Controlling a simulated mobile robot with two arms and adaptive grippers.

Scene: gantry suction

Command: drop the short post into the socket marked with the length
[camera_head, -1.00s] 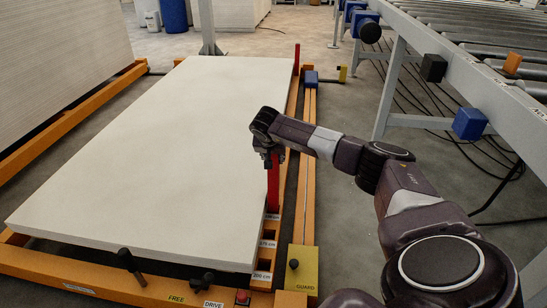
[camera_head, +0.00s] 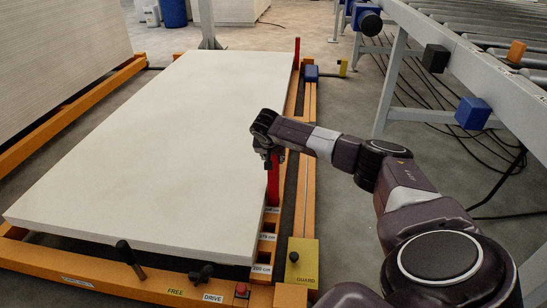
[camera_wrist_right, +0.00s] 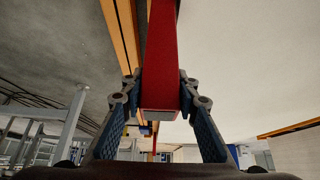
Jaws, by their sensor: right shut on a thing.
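The short post (camera_head: 273,185) is red and upright beside the right edge of the large pale board. My right gripper (camera_head: 271,158) is shut on its upper part. In the wrist view, the post (camera_wrist_right: 161,60) sits between the two fingers of the right gripper (camera_wrist_right: 160,108). Its lower end is at the farthest of the labelled sockets on the orange rail; I cannot tell how deep it is. The nearer sockets, with a middle label (camera_head: 266,237) and a front label (camera_head: 262,269), look empty. The labels are in cm but too small to read surely. My left gripper is out of view.
The board (camera_head: 160,150) lies on an orange frame left of the post. Another red post (camera_head: 297,52) stands at the far corner. A yellow guard box (camera_head: 302,263) and dark levers are at the front. A roller conveyor (camera_head: 450,70) runs along the right.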

